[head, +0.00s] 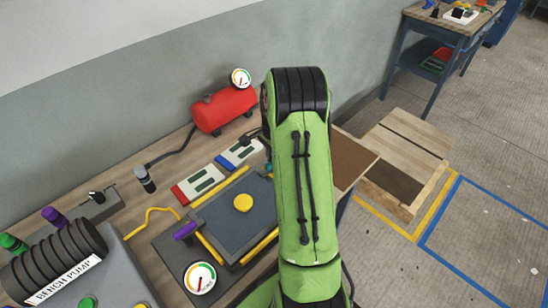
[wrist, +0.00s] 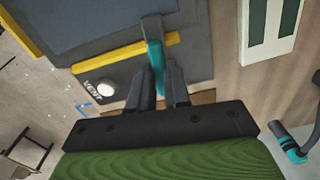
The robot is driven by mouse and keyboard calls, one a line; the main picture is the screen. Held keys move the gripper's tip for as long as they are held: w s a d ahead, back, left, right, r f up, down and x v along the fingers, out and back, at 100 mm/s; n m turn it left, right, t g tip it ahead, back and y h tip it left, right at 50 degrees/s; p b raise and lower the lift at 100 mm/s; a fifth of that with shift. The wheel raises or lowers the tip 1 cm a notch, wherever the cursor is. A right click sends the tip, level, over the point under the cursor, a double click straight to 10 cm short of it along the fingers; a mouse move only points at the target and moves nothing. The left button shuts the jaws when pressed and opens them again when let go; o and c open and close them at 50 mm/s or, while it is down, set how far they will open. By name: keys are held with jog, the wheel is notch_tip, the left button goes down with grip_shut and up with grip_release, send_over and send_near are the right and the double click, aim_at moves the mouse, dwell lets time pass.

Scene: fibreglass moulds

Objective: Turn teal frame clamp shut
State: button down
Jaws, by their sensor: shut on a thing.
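The teal frame clamp (wrist: 155,54) shows in the wrist view as a teal lever at the edge of the dark mould frame, by a yellow bar. My gripper (wrist: 158,76) has its two dark fingers on either side of the teal lever and is shut on it. In the head view my green arm covers the gripper and most of the clamp; only a small teal bit (head: 268,169) shows beside the arm. The dark mould frame (head: 222,220) lies on the bench with yellow bars along its edges.
A purple handle (head: 185,231) and a yellow knob (head: 243,203) are at the frame. A white knob (wrist: 106,88) is close to my fingers. A teal-banded dark cylinder (wrist: 289,146) is at right. A red tank (head: 224,110) and gauge (head: 200,278) stand on the bench.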

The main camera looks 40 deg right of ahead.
jog(key=shift+r+n, duration=0.1)
jog(key=shift+n, duration=0.3)
jog(key=c, duration=1.1)
grip_release()
notch_tip(320, 180, up, 16)
jog(key=shift+f+p, duration=0.15)
jog(key=shift+p, duration=1)
